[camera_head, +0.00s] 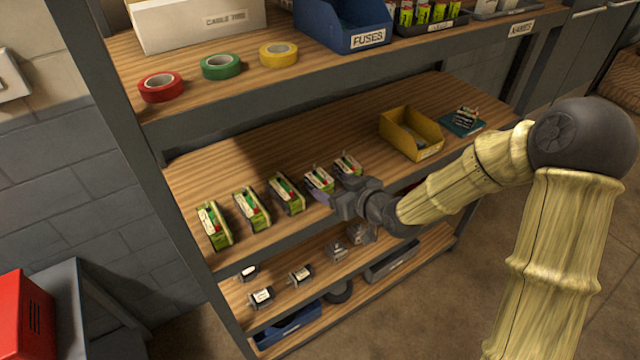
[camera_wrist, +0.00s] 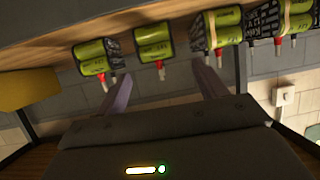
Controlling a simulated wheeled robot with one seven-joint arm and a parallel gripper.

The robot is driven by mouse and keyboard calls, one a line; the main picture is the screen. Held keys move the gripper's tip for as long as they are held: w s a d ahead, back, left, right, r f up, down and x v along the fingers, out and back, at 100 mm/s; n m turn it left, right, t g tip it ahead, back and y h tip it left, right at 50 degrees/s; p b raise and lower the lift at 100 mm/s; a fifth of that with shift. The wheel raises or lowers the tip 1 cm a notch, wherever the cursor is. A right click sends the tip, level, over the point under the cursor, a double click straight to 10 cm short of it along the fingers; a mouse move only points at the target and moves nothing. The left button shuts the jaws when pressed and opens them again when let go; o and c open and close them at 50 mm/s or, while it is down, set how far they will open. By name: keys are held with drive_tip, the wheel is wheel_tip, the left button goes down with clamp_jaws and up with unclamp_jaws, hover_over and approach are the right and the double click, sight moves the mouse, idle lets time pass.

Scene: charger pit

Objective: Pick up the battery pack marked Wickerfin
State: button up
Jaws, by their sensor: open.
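Several green and black battery packs with red parts stand in a row on the middle wooden shelf. From left to right in the head view are the first pack (camera_head: 213,226), second pack (camera_head: 251,209), third pack (camera_head: 286,194), fourth pack (camera_head: 319,179) and last pack (camera_head: 347,163). I cannot read Wickerfin on any of them. My gripper (camera_head: 320,196) is open and empty at the shelf's front, by the fourth pack. In the wrist view, its fingers (camera_wrist: 162,82) point toward a pack (camera_wrist: 153,42) lying between their lines, just beyond the tips.
A yellow bin (camera_head: 411,134) and a teal tray (camera_head: 462,124) stand to the right on the same shelf (camera_head: 225,165). The upper shelf, with tape rolls (camera_head: 221,66) and a blue fuses bin (camera_head: 345,25), overhangs. Neighbouring packs stand close on both sides.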

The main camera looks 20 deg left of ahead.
sight(326, 180)
drive_tip(key=shift+x, duration=1.05)
drive_tip(key=p+x, duration=0.1)
drive_tip(key=x, duration=0.4)
drive_tip(key=shift+w, duration=0.15)
drive_tip(key=shift+c, duration=0.2)
drive_tip(key=shift+r, duration=0.1)
drive_tip(key=c, duration=1.3)
drive_tip(key=shift+r, duration=0.1)
wheel_tip(326, 180, up, 10)
drive_tip(key=shift+f, duration=0.1)
